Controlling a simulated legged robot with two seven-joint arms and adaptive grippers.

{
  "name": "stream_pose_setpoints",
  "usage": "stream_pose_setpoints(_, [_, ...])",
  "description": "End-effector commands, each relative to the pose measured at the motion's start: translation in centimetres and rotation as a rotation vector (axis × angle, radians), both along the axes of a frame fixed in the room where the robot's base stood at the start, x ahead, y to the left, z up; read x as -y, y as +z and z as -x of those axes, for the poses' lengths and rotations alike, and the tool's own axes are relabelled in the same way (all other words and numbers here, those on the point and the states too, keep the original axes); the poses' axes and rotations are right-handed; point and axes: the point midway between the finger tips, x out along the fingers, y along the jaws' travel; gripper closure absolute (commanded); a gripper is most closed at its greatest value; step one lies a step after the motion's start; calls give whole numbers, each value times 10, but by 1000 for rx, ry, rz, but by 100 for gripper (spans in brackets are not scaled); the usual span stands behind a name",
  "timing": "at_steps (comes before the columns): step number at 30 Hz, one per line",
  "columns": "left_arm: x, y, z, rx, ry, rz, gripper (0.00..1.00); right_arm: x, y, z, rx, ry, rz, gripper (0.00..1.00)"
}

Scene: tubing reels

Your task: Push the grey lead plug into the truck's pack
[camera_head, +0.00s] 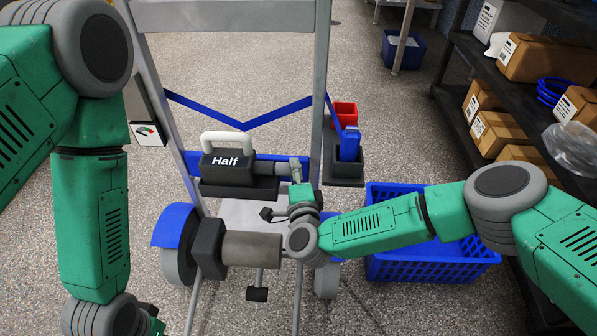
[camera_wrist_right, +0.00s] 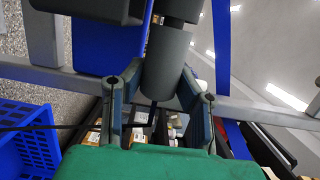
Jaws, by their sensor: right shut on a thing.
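The truck's pack (camera_head: 228,170) is a dark box labelled "Half" with a white handle, standing on the truck's shelf. The grey lead plug (camera_head: 296,168) is at the pack's right end. My right gripper (camera_head: 299,183) is shut on it. In the right wrist view, the plug (camera_wrist_right: 167,65) is a grey cylinder between the two fingers of my right gripper (camera_wrist_right: 160,95).
The truck's grey uprights (camera_head: 317,95) stand on both sides of the pack. A dark holder (camera_head: 345,168) with a blue item is right of it. A blue crate (camera_head: 425,262) lies below my right forearm. Shelving with boxes (camera_head: 545,60) lines the right.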

Motion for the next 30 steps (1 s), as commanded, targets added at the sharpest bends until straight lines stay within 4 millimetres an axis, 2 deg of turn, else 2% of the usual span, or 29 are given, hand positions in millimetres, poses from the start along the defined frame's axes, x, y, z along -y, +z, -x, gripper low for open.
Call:
stream_pose_setpoints(18, [0, -4, 0, 0, 0, 0, 60, -10, 1, 1, 1, 2, -1, 100])
stream_pose_setpoints(19, [0, -4, 0, 0, 0, 0, 60, -10, 1, 1, 1, 2, -1, 67])
stream_pose_setpoints(21, [0, -4, 0, 0, 0, 0, 60, -10, 1, 1, 1, 3, -1, 50])
stream_pose_setpoints(30, [0, -4, 0, 2, 0, 0, 60, -9, 0, 1, 0, 1, 0, 50])
